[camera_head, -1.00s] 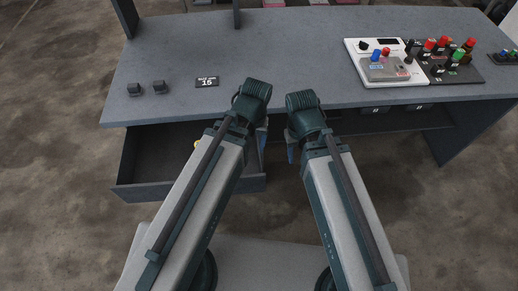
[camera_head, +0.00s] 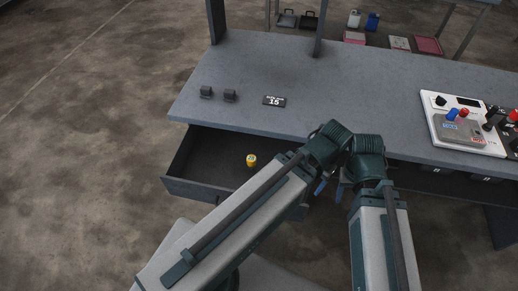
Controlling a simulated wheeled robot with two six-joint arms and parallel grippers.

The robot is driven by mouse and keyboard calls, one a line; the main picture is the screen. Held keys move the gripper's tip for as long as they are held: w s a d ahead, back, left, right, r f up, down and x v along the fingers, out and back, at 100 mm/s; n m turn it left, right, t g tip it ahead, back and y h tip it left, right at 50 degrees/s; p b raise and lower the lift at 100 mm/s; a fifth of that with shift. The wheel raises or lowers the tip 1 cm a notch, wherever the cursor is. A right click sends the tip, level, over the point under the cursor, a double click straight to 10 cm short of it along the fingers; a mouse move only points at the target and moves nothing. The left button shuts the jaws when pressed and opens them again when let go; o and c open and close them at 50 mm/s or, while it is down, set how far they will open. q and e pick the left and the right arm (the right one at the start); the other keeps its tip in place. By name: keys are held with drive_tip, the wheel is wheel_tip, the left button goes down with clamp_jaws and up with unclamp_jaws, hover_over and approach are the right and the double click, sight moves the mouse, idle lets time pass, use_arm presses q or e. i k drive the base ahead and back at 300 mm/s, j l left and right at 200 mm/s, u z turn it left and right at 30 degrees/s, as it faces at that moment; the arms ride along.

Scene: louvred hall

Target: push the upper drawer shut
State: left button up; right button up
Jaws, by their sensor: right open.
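The upper drawer (camera_head: 190,188) is pulled out from under the left part of the grey bench. Its front panel stands well clear of the bench edge. A small yellow item (camera_head: 251,160) sits inside it. My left arm crosses over the drawer's right side and hides that end. My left gripper (camera_head: 321,187) hangs low past the drawer's right end, mostly hidden behind its own arm; its jaws cannot be made out. My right gripper (camera_head: 341,190) hangs close beside it, below the bench edge, open and partly hidden by its wrist. I see no contact with the drawer.
The grey bench top (camera_head: 330,85) carries two small dark blocks (camera_head: 218,95), a number plate reading 15 (camera_head: 274,100) and a white control panel (camera_head: 463,120) at the right. A bench post (camera_head: 318,30) rises at the back. The floor (camera_head: 80,150) left of the drawer is clear.

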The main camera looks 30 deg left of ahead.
sight(209, 165)
drive_tip(key=u, duration=1.4)
